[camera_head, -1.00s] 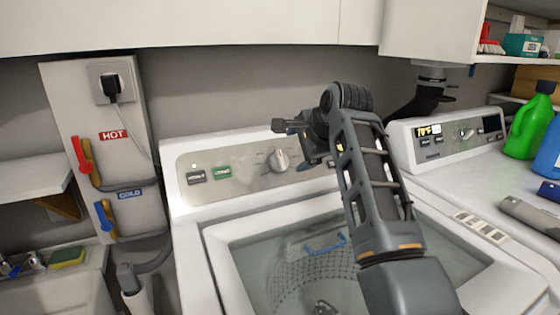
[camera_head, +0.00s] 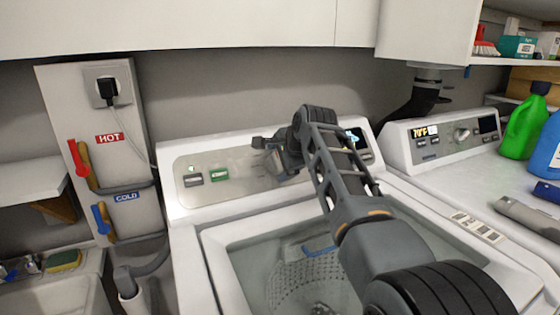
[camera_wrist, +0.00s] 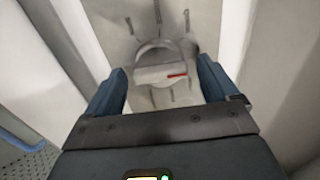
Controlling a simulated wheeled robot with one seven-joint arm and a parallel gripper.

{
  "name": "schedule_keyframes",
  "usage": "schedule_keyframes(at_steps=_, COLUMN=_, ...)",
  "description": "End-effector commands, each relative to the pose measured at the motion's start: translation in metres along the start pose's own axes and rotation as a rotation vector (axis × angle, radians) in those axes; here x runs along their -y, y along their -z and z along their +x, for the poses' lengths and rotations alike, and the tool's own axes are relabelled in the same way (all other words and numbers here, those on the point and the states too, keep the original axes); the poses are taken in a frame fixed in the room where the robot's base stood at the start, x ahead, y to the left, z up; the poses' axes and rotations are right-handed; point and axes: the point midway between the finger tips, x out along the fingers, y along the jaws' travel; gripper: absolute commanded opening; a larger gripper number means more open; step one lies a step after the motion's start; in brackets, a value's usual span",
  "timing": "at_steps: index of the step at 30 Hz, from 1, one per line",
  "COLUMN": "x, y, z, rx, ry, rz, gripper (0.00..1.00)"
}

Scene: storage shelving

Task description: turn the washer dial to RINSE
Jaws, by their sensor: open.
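The washer dial (camera_wrist: 158,58) is a round grey knob with a raised grip bar and a red mark toward its right end. It sits between the two fingers of my gripper (camera_wrist: 161,82) in the wrist view, with dark marks around it on the panel; their lettering is too blurred to read. The fingers are open, one on each side, and appear apart from the knob. In the head view my gripper (camera_head: 268,150) is at the washer's control panel (camera_head: 240,188) and hides the dial.
The panel has a grey button (camera_head: 193,181) and a green button (camera_head: 219,177) left of my gripper. The washer tub (camera_head: 300,275) lies below, under my arm. A dryer panel (camera_head: 430,150) is at right, with a green bottle (camera_head: 524,122) beyond it.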

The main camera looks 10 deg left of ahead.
Motion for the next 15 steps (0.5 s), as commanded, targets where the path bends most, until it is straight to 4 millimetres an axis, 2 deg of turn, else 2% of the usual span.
schedule_keyframes(at_steps=8, x=0.0000, y=-0.0001, z=0.0006, rx=0.000, ry=0.000, rz=0.000, gripper=0.87)
schedule_keyframes(at_steps=15, x=-0.0002, y=-0.0001, z=0.0006, rx=0.000, ry=0.000, rz=0.000, gripper=0.64)
